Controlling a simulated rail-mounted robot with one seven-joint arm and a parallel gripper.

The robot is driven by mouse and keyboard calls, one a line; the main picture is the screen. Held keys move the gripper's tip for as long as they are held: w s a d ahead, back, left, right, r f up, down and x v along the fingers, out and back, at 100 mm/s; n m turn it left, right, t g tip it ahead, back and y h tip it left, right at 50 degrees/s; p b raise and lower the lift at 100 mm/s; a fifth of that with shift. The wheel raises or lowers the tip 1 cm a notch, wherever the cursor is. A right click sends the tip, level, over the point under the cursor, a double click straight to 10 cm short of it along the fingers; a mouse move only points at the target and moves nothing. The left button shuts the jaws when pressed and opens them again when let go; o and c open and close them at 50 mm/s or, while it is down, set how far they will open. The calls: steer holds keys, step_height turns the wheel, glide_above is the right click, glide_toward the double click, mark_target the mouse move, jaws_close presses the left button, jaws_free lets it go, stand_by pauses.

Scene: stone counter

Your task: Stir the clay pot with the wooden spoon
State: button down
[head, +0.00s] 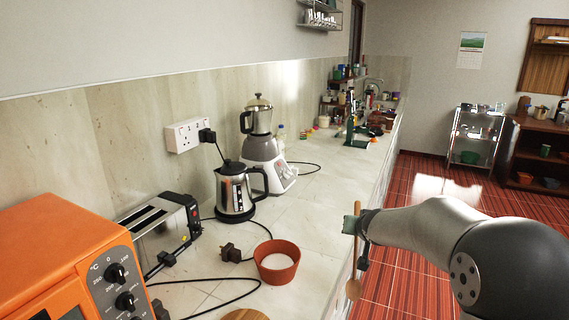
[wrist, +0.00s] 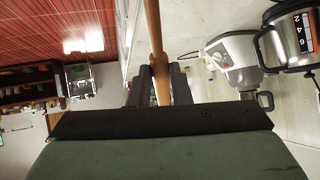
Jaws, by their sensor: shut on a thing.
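The clay pot (head: 277,262) is a small terracotta pot on the counter in the head view, with something white inside. My gripper (head: 358,225) is to the right of the pot, near the counter's front edge. It is shut on the wooden spoon (head: 353,289), which hangs about upright with its rounded end down, apart from the pot. In the wrist view, the spoon's wooden shaft (wrist: 154,35) runs up between the dark fingers of my gripper (wrist: 160,85). The pot is not seen in the wrist view.
A kettle (head: 237,192) and a blender (head: 262,140) stand behind the pot. A toaster (head: 163,232) and an orange oven (head: 70,255) are at left. A black cable and plug (head: 230,253) lie beside the pot. A round wooden item (head: 245,315) shows at the bottom edge.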

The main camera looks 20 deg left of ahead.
steer(key=w+a+r+n+t+y+p, duration=0.1)
steer(key=a+r+n+y, duration=0.3)
steer(key=a+r, duration=0.6)
steer(key=a+r+n+y+p, duration=0.2)
steer(key=a+r+y, duration=0.4)
steer(key=a, duration=0.7)
step_height(320, 180, down, 14)
steer(key=b, duration=1)
steer(key=shift+t+y+b, duration=0.3)
steer(key=shift+r, duration=0.1)
